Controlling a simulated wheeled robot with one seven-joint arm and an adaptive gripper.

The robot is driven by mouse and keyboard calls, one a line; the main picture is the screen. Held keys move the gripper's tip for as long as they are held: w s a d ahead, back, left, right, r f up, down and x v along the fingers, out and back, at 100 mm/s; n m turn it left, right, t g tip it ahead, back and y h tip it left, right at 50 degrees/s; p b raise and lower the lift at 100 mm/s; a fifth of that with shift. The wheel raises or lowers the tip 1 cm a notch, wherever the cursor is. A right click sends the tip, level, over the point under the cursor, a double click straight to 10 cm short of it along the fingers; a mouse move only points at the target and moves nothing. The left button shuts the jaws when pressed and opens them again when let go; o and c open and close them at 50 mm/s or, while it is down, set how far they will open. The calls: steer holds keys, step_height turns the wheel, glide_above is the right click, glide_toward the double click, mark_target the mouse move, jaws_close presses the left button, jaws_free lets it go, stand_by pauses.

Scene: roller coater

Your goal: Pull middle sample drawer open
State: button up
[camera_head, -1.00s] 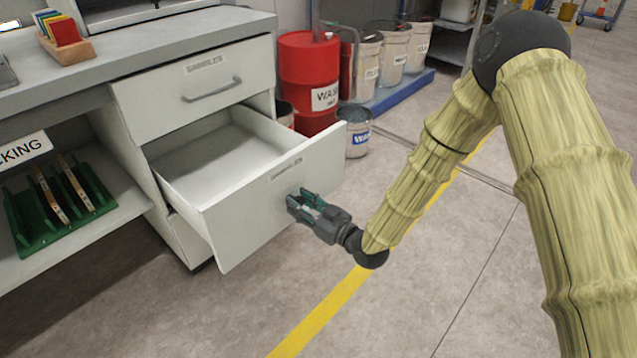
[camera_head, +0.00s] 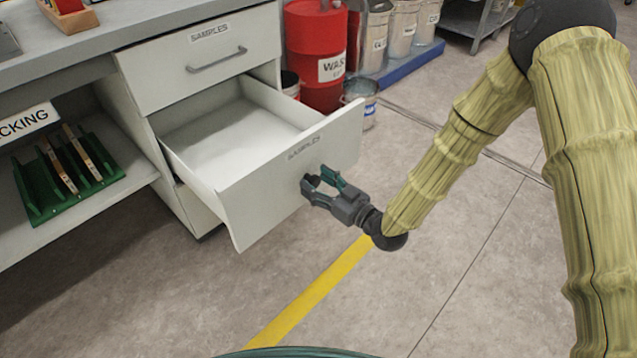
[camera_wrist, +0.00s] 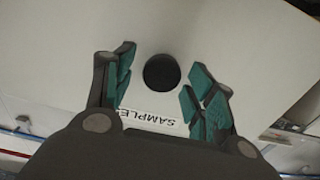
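The middle sample drawer (camera_head: 275,185) is pulled well out of the white cabinet in the head view, and its empty inside shows. Its front bears a SAMPLES label, which also shows upside down in the wrist view (camera_wrist: 155,120). A dark round knob (camera_wrist: 161,72) is on the drawer front. My gripper (camera_head: 322,184) is at the drawer front, below the label. In the wrist view its two teal-padded fingers (camera_wrist: 163,88) are spread on either side of the knob, with gaps between them and it.
A shut upper drawer (camera_head: 205,65) with a bar handle is above. A lower drawer front (camera_head: 198,212) shows partly beneath. A red drum (camera_head: 316,45) and a bucket (camera_head: 361,92) stand behind the open drawer. The floor in front is clear, with a yellow line (camera_head: 305,300).

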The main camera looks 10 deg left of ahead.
steer(key=v, duration=1.2)
stand_by(0.5)
steer(key=s+d+f+m+g+h, duration=0.1)
steer(key=s+d+f+m+h, duration=0.2)
steer(key=s+d+f+h, duration=0.5)
steer(key=s+d+f+m+g+h, duration=0.1)
steer(key=d+f+m, duration=0.3)
steer(key=f, duration=0.7)
steer(key=s+d+f+m+g+h, duration=0.35)
steer(key=s+d, duration=0.45)
steer(key=s, duration=0.3)
steer(key=s+d+f+m+g+h, duration=0.25)
steer(key=s+d+f+g, duration=0.2)
steer(key=s+d, duration=0.5)
step_height(320, 180, up, 30)
steer(key=a+t+p, duration=0.1)
steer(key=p, duration=2.9)
steer(key=shift+s+a+r+h, duration=0.25)
steer(key=shift+s+a+h, duration=0.1)
steer(key=shift+s+h, duration=0.1)
